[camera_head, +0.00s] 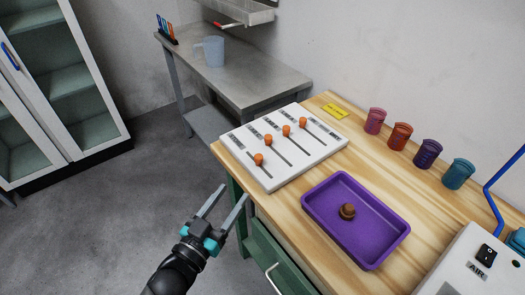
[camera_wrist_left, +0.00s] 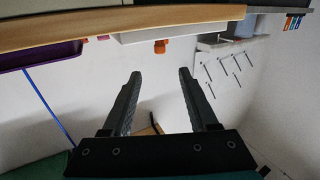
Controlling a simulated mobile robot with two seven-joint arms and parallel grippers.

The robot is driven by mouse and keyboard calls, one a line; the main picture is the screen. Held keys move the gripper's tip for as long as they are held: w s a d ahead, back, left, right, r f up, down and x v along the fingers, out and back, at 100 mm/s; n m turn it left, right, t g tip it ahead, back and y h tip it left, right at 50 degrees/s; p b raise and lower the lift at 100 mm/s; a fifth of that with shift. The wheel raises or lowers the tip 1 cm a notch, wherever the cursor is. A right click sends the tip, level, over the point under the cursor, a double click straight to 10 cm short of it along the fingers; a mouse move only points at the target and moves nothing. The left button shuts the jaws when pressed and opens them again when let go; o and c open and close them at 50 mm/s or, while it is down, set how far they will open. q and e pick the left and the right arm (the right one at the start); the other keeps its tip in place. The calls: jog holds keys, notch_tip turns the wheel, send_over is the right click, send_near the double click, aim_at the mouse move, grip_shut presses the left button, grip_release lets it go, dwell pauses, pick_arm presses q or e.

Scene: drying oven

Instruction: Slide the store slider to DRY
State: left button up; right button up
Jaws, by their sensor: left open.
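A white slider panel (camera_head: 260,172) lies near the left edge of the wooden table. It has several dark slots, each with an orange knob; the nearest knob (camera_head: 258,159) and the farthest knob (camera_head: 303,122) sit at different slots. The labels are too small to read, so I cannot tell which slider is the store one. My left gripper (camera_head: 234,192) is open and empty, off the table's front edge, below and left of the panel, touching nothing. In the left wrist view the panel (camera_wrist_left: 190,33) appears at the top beyond the open fingers, with an orange knob (camera_wrist_left: 160,46).
A purple tray (camera_head: 315,208) holding a brown object (camera_head: 347,211) stands right of the panel. Several coloured cups (camera_head: 400,136) line the back. A yellow note (camera_head: 335,111) lies behind the panel. A white AIR-labelled box (camera_head: 460,270) stands front right. Green drawers (camera_head: 270,255) are below.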

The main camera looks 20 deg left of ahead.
aim_at(257, 161)
pick_arm(q)
jog(key=w+d, duration=0.1)
jog(key=w, duration=0.3)
jog(key=w+d+b, duration=0.1)
jog(key=w, duration=0.9)
jog(key=shift+d+b, duration=0.35)
jog(key=shift+d, duration=0.05)
pick_arm(e)
jog(key=shift+s+f, duration=0.25)
jog(key=shift+f, duration=0.6)
pick_arm(q)
jog(key=shift+s, duration=0.1)
grip_shut()
pick_arm(e)
jog(key=shift+s, duration=0.1)
